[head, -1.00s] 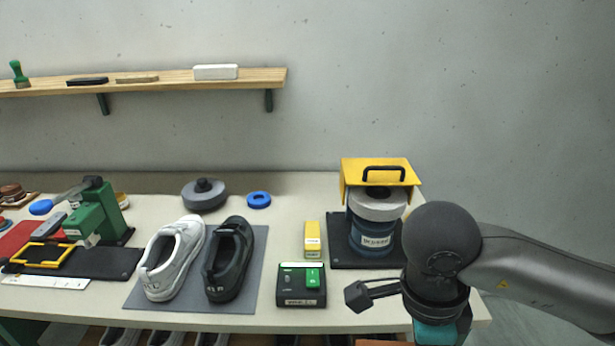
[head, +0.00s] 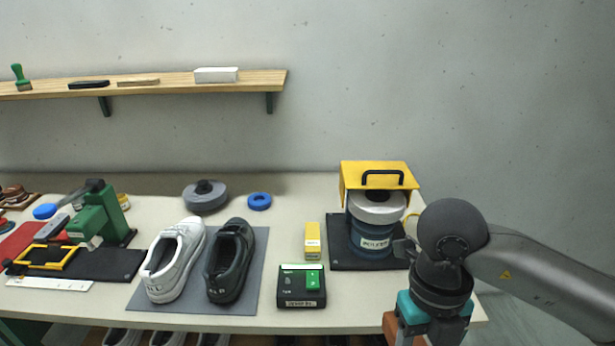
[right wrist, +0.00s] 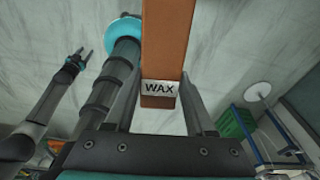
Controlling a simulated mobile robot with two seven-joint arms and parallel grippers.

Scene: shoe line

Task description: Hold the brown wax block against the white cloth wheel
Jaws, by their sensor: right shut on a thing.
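The white cloth wheel (head: 377,208) lies on top of a blue-grey labelled machine (head: 372,240) under a yellow hood (head: 378,175). My right gripper (right wrist: 160,105) is shut on the brown wax block (right wrist: 165,45), which bears a "WAX" label. In the head view the block (head: 390,328) shows only partly, at the bottom edge beside my teal wrist. It is below and in front of the wheel, apart from it; the fingertips are hidden there. My left gripper (right wrist: 83,55) is small in the right wrist view, its fingers apart; it is outside the head view.
A black box with a green switch (head: 302,287) and a yellow block (head: 312,240) stand left of the machine. A white shoe (head: 175,260) and a black shoe (head: 230,262) stand on a grey mat (head: 260,270). Bare table lies around the box and yellow block.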

